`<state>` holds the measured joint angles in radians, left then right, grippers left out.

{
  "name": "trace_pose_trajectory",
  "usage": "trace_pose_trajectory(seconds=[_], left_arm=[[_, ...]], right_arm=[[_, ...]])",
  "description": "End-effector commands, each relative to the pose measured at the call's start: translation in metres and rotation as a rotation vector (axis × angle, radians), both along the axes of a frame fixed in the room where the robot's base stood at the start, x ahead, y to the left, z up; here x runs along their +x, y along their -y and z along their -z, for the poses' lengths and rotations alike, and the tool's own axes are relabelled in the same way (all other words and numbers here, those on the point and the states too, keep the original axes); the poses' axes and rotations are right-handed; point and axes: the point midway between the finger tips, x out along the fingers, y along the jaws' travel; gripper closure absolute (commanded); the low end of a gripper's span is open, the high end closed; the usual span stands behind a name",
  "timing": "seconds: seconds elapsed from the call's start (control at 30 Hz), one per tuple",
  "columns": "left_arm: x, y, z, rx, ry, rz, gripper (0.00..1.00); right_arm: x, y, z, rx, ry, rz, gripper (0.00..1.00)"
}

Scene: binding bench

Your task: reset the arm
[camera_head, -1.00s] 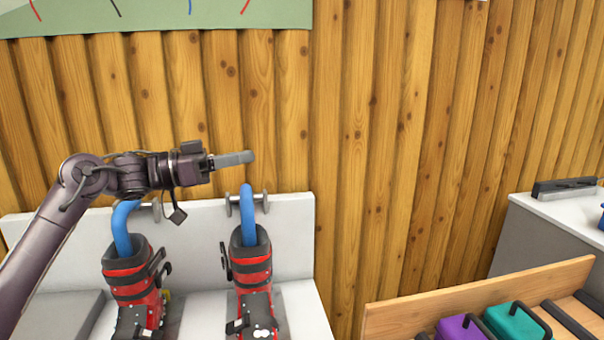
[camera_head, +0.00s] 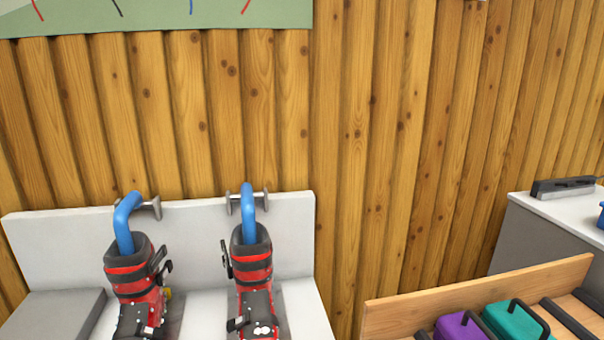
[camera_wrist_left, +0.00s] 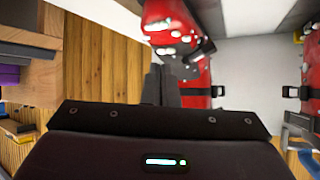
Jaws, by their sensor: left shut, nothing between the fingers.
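My left gripper (camera_wrist_left: 162,76) shows in the left wrist view, its two dark fingers together with nothing between them. A red boot (camera_wrist_left: 180,22) is beyond the fingertips in that view; I cannot tell how far apart they are. My left arm is out of the head view. My right gripper is in neither view.
Two red-and-black boots, the left one (camera_head: 136,278) and the right one (camera_head: 254,272), stand on a white bench, a blue bent tube in each. A wooden rack (camera_head: 480,287) holds a purple block (camera_head: 460,327) and a teal block (camera_head: 514,321) at lower right.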

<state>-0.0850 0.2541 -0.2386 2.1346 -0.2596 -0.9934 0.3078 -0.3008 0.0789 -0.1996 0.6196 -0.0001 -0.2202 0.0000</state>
Motion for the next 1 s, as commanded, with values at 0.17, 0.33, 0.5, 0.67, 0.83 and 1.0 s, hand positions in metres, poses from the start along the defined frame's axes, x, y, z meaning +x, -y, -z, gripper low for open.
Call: trace_pose_trajectory(seconds=[0.17, 0.33, 0.5, 0.67, 0.83, 1.0], left_arm=[[-0.071, -0.032, 0.037, 0.061, -0.229, -0.101, 1.0], [-0.122, -0.052, 0.054, 0.096, -0.393, -0.149, 1.0], [-0.167, -0.066, 0.063, 0.115, -0.534, -0.179, 1.0], [-0.207, -0.076, 0.066, 0.124, -0.659, -0.198, 1.0], [-0.192, -0.074, 0.105, 0.129, -0.664, -0.193, 1.0], [-0.186, -0.073, 0.146, 0.132, -0.679, -0.191, 1.0]], right_arm=[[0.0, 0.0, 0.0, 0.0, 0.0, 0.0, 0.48], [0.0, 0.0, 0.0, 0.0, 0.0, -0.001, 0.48], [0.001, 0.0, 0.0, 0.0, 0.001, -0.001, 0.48], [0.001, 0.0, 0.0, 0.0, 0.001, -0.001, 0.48], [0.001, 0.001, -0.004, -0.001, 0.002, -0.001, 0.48], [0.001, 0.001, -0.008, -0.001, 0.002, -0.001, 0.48]])
